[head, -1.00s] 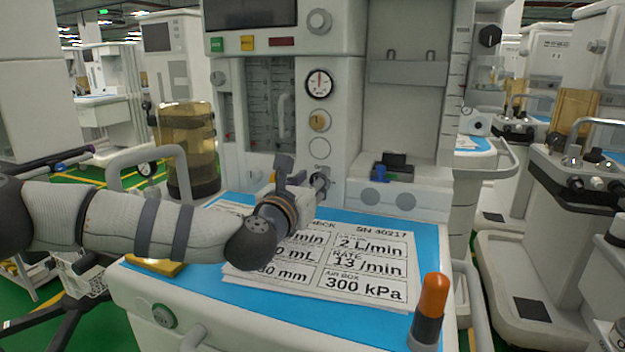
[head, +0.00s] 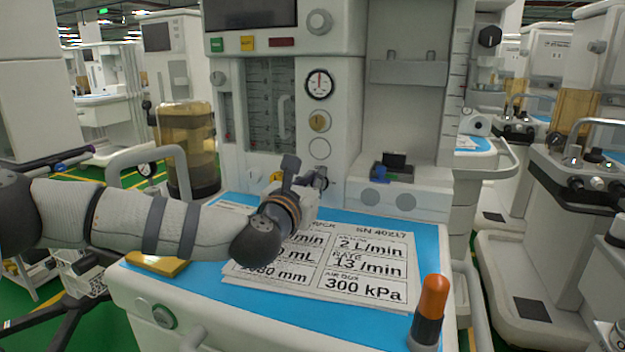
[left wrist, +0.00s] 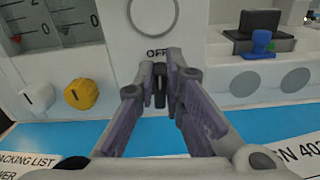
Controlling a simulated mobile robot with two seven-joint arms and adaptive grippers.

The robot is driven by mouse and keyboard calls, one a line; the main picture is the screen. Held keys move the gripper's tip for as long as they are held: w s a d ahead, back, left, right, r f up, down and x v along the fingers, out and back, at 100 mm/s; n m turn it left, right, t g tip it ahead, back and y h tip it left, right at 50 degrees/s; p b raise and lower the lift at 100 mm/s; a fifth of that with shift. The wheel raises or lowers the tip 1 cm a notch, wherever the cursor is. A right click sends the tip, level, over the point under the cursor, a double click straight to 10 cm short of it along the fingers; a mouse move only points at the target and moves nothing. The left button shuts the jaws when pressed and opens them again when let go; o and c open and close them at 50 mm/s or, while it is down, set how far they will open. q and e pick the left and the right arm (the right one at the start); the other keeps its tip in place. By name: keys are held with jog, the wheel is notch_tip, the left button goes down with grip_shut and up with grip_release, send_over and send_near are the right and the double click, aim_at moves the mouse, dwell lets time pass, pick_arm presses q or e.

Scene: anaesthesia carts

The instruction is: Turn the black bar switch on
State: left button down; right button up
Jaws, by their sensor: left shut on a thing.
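The black bar switch (left wrist: 159,84) shows in the left wrist view, low on the white front panel, under a label that reads OFF. Its bar looks upright. My left gripper (left wrist: 160,80) has one finger on each side of the bar and is shut on it. In the head view my left gripper (head: 321,178) reaches in from the left to the panel above the worktop and hides the switch there. My right gripper is in neither view.
A yellow knob (left wrist: 81,94) and a white knob (left wrist: 38,98) sit left of the switch. Papers (head: 340,290) lie on the blue worktop (head: 433,240). An orange-topped cylinder (head: 432,300) stands at the front right. A blue item (head: 380,172) lies on the ledge to the right.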

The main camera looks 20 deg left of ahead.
pick_arm(q)
jog(key=m, duration=0.3)
jog(key=shift+d+p, duration=0.3)
jog(key=shift+p, duration=0.05)
jog(key=m, duration=0.2)
jog(key=m+p, duration=0.1)
jog(key=m, duration=0.2)
jog(key=shift+d+f, duration=0.1)
jog(key=shift+d, duration=0.25)
jog(key=m, duration=0.1)
jog(key=m+p, duration=0.1)
jog(key=m, duration=0.3)
jog(key=shift+d+f+p, duration=0.25)
jog(key=shift+f+p, duration=0.05)
jog(key=shift+f, duration=0.1)
jog(key=shift+f+m+p, duration=0.2)
jog(key=shift+m, duration=0.75)
jog(key=shift+f+m+p, duration=0.2)
jog(key=shift+m, duration=0.75)
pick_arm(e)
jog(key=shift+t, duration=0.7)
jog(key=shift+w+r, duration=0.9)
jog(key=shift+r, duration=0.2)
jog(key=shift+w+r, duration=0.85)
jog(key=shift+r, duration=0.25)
pick_arm(q)
jog(key=shift+f, duration=0.1)
jog(key=c, duration=1.7)
grip_release()
jog(key=shift+s, duration=0.1)
